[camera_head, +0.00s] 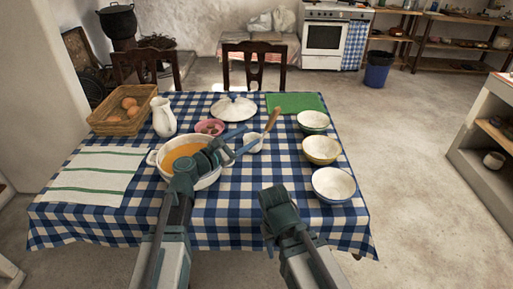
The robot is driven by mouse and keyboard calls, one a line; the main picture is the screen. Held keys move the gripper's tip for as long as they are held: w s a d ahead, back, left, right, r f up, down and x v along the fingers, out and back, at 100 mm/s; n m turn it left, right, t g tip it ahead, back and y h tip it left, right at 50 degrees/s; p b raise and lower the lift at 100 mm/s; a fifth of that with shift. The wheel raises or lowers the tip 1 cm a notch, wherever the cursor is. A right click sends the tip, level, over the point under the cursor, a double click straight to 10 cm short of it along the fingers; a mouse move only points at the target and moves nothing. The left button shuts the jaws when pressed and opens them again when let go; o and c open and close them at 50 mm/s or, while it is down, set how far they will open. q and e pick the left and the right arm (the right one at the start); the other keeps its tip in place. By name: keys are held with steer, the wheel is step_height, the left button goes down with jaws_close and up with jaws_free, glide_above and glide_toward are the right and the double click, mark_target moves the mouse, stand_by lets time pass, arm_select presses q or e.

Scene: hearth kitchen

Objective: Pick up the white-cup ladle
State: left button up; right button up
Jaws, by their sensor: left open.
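The white-cup ladle (253,143) is on the checked table right of the soup pot. Its brown handle (272,119) slants up to the right. My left gripper (248,137) reaches over the pot with its two bluish fingers apart, pointing right. Its fingertips are close to the ladle's cup, and I cannot tell whether they touch it. My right gripper (279,200) is over the table's near edge, in front of the bowls' left side. Its fingers are not clear to see.
The white pot (207,181) of orange soup stands under my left gripper. Bowls line the right: far (313,121), middle (321,149), near (333,184). A pitcher (163,118) stands left. A green cloth (296,103) lies behind.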

mark_target(268, 125)
arm_select(q)
steer(key=x, duration=0.8)
steer(key=shift+w+d, duration=0.2)
steer(key=shift+d, duration=0.05)
steer(key=shift+w, duration=0.1)
steer(key=x, duration=0.5)
steer(key=shift+w+a+f, duration=0.1)
steer(key=shift+w+f, duration=0.05)
steer(key=shift+f, duration=0.1)
steer(key=shift+c, duration=0.3)
jaws_close()
